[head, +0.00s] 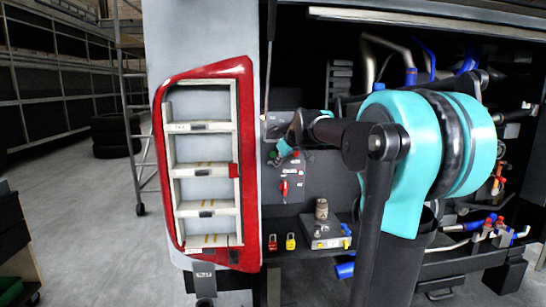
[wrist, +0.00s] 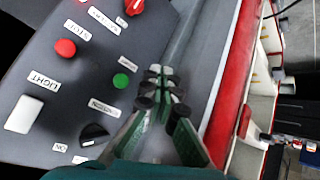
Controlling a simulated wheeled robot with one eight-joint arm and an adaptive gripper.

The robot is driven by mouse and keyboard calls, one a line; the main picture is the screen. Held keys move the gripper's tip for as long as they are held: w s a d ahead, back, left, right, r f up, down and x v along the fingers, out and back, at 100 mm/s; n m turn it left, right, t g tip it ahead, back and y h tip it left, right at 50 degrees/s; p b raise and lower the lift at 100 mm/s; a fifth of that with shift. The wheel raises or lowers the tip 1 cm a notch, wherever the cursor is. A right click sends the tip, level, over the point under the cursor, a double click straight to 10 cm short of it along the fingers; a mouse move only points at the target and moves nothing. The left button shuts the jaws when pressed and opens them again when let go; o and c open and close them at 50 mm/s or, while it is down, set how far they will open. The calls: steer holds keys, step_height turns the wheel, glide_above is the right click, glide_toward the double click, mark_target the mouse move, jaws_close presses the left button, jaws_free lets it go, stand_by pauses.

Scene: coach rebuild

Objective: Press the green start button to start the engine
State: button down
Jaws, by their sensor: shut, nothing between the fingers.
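The green button (wrist: 121,81) is a small round button on a dark grey control panel (wrist: 100,55) in the wrist view. My gripper (wrist: 162,82) is shut and empty, with its fingertips just to the right of the green button in that view. I see a gap in the picture between fingertips and button, and cannot tell how far the tips are from the panel surface. In the head view my gripper (head: 275,156) reaches to the upper part of the panel (head: 283,198), partly hiding it. I cannot surely pick out the green button there.
In the wrist view a red stop button (wrist: 66,48), a white light button (wrist: 23,114), a black knob (wrist: 94,134) and a red knob (wrist: 134,6) surround the green button. A red-framed shelf unit (head: 157,170) stands left of the panel.

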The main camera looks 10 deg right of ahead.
mark_target(275, 156)
steer(key=shift+w, duration=4.05)
steer(key=shift+w, duration=0.45)
steer(key=shift+w, duration=0.5)
steer(key=shift+s, duration=0.95)
steer(key=shift+s, duration=0.1)
steer(key=shift+s, duration=2.4)
